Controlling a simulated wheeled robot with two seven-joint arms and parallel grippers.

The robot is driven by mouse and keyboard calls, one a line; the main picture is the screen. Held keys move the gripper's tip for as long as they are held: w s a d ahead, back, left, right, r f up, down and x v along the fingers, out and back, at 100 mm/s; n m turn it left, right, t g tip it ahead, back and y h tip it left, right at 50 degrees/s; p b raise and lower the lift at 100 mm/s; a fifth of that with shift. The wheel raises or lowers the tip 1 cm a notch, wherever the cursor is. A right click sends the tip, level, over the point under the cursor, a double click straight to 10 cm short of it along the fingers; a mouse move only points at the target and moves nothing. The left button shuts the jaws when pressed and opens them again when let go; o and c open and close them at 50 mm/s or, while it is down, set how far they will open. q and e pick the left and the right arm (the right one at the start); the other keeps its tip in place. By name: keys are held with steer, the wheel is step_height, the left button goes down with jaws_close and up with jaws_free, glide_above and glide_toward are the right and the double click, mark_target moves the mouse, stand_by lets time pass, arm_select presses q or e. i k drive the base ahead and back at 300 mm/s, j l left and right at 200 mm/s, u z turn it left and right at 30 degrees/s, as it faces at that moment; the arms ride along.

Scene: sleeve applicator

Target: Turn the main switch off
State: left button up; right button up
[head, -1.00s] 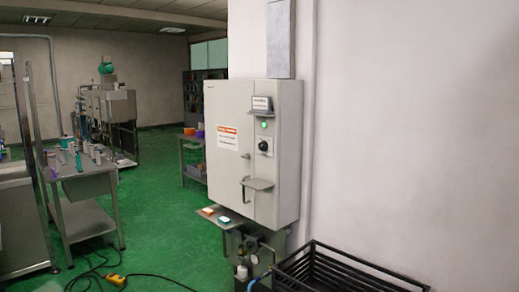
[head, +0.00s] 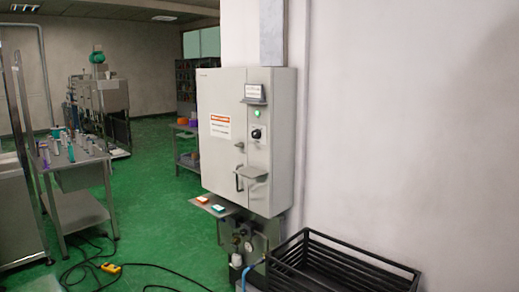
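The main switch is a black rotary knob (head: 257,133) on a light plate on the right part of the grey cabinet's (head: 222,160) front. A green light (head: 257,113) is lit above the knob, and a small display (head: 255,92) sits above that. The knob's exact pointer position is too small to tell. Neither of my grippers shows in the head view.
A tray with orange and teal items (head: 211,206) sticks out under the cabinet. A black slatted crate (head: 340,265) stands at the front right. A cable and yellow pendant (head: 111,268) lie on the green floor.

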mark_target(255, 134)
steer(key=i+j+z, duration=0.1)
steer(key=z, duration=0.55)
steer(key=i+j+z, duration=0.2)
steer(key=j, duration=0.3)
steer(key=i+j+z, duration=0.15)
steer(key=j, duration=0.35)
steer(key=i+j+z, duration=0.2)
steer(key=j, duration=0.35)
steer(key=j+z, duration=0.2)
steer(key=j, duration=0.3)
steer(key=i+j, duration=0.1)
steer(key=j, duration=0.7)
